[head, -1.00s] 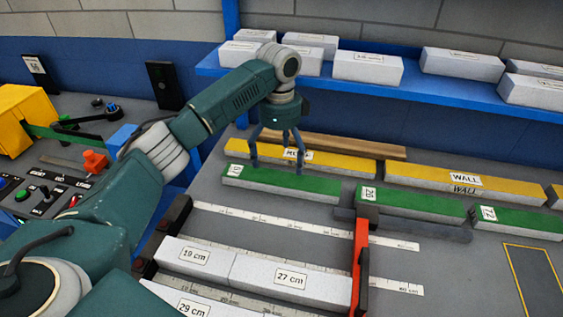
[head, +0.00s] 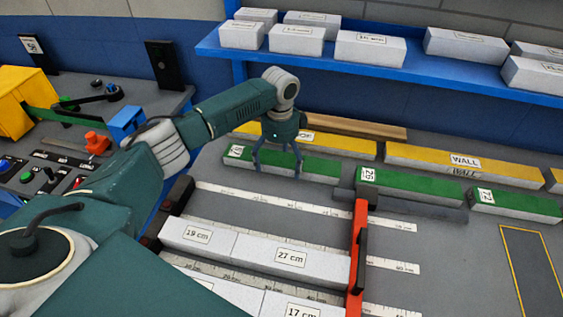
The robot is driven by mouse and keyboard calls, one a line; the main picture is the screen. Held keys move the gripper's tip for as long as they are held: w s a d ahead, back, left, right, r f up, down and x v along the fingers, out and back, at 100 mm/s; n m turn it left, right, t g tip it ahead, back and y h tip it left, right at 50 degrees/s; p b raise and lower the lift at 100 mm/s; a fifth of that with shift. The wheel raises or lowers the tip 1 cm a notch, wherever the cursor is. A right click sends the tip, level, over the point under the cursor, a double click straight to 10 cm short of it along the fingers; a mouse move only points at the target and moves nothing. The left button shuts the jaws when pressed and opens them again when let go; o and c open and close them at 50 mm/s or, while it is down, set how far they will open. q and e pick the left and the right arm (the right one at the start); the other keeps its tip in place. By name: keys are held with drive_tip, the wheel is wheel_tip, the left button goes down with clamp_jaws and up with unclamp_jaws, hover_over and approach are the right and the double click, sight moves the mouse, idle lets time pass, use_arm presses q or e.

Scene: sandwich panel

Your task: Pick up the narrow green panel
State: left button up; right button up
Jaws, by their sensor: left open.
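Several green panels lie in a row on the grey bench. The left green panel (head: 322,168) has a white number label at its left end. A middle green panel (head: 415,187) and a right green panel (head: 525,206) also carry number labels. My left gripper (head: 278,168) is open, pointing down at the left green panel, its fingers apart and overlapping the panel in the picture. I cannot tell whether the fingers touch it. Which panel is narrowest is hard to tell. My right gripper is not in view.
Yellow panels (head: 455,160) and a brown strip (head: 345,126) lie behind the green row. White blocks (head: 290,257) with centimetre labels sit between rulers in front, beside a red stop bar (head: 357,255). A blue shelf (head: 440,78) with white blocks is above.

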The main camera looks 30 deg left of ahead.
use_arm(q)
drive_tip(key=shift+f, duration=0.1)
drive_tip(key=c, duration=1.4)
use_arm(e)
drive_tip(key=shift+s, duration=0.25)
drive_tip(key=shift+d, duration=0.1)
